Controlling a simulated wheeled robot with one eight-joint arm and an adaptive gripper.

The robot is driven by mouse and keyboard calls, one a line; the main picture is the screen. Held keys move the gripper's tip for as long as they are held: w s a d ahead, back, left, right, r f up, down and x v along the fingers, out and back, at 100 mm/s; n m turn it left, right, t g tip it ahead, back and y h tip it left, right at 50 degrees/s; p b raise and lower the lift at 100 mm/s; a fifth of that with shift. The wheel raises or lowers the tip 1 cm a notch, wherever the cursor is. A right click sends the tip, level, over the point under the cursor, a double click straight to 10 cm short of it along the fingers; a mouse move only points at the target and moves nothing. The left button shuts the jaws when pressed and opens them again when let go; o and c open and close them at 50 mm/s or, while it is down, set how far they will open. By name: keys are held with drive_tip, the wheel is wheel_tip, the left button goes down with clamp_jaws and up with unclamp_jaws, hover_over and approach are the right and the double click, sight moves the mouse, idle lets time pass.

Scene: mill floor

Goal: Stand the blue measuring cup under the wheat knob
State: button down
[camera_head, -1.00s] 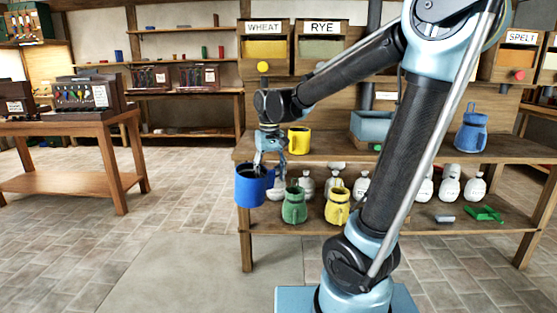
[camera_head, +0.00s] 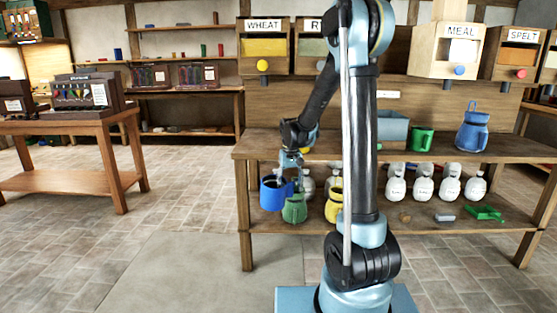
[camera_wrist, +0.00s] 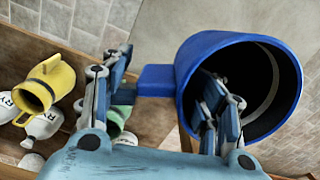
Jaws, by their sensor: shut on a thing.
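The blue measuring cup (camera_head: 272,196) hangs from my gripper (camera_head: 289,177) in front of the bench's left end, roughly upright, below bench-top height. In the wrist view, the blue cup (camera_wrist: 187,85) has its dark mouth facing the camera. Its handle lies between the two fingers of my gripper (camera_wrist: 160,85), and one finger overlaps the mouth. The wheat bin (camera_head: 262,47) has a yellow knob (camera_head: 262,65) and stands above the bench's left end, higher than the cup. My arm partly hides the neighbouring bin.
The bench top (camera_head: 245,150) has a green cup (camera_head: 422,138), a blue jug (camera_head: 472,131) and a yellow cup mostly behind my arm. The lower shelf holds a green jug (camera_head: 294,209), a yellow jug (camera_head: 333,205) and several white sacks. A side table (camera_head: 70,127) stands left.

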drive_tip(key=w+d+f+m, duration=0.1)
drive_tip(key=w+d+f, duration=0.3)
drive_tip(key=d+f, duration=0.3)
drive_tip(key=w+d+f+m, duration=0.1)
drive_tip(key=w+d+f, duration=0.3)
drive_tip(key=d+f, duration=0.3)
wheel_tip(320, 180, down, 2)
drive_tip(key=shift+d+f, duration=0.15)
drive_tip(key=shift+w, duration=0.1)
